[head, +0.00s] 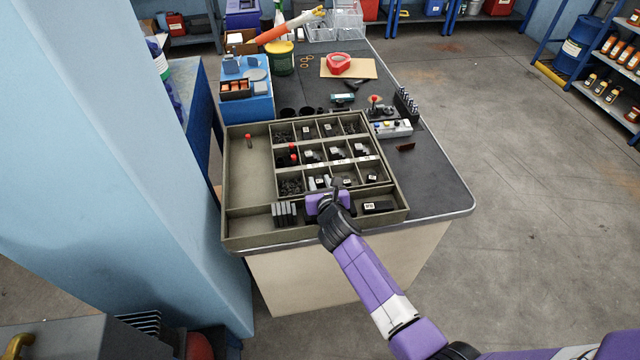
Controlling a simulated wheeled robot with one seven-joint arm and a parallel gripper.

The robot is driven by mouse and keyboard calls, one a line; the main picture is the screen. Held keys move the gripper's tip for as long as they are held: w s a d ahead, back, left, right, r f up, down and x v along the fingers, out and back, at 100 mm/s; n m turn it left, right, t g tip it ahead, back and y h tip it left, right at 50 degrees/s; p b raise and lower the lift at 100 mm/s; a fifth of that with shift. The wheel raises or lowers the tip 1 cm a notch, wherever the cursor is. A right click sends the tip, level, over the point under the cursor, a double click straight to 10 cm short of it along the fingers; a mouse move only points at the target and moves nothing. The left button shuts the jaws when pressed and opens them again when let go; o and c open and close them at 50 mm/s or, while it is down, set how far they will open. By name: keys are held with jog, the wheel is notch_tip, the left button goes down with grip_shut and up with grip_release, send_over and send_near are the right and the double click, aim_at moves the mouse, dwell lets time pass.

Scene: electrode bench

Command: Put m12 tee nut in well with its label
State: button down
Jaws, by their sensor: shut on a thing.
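My gripper (337,186) is over the front middle of the olive sorting tray (245,226), just in front of its front row of wells. It is shut on a small grey part, mostly hidden by the fingers, which I cannot identify as the m12 tee nut. The tray has a grid of small wells (325,151), several holding dark parts and black blocks with white labels. The label text is too small to read, so I cannot tell which well is marked for the m12 tee nut.
Several grey blocks (284,213) and a black labelled block (377,206) lie in the tray's front strip. A red-topped piece (249,140) stands in the mostly bare left compartment. A control box (393,128) stands behind the tray's right side. The bench's right front (440,190) is clear.

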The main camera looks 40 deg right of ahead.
jog(key=shift+s+f+b, duration=0.1)
jog(key=shift+f+b, duration=0.2)
jog(key=shift+f, duration=0.4)
jog(key=c, duration=1.3)
grip_release()
jog(key=shift+s+f, duration=0.15)
jog(key=shift+c, duration=0.2)
jog(key=shift+r, duration=0.2)
jog(key=v, duration=0.8)
jog(key=r+p+v, duration=0.1)
jog(key=v, duration=0.3)
jog(key=shift+w+a+r, duration=0.1)
jog(key=shift+w+r, duration=0.05)
jog(key=shift+w, duration=0.05)
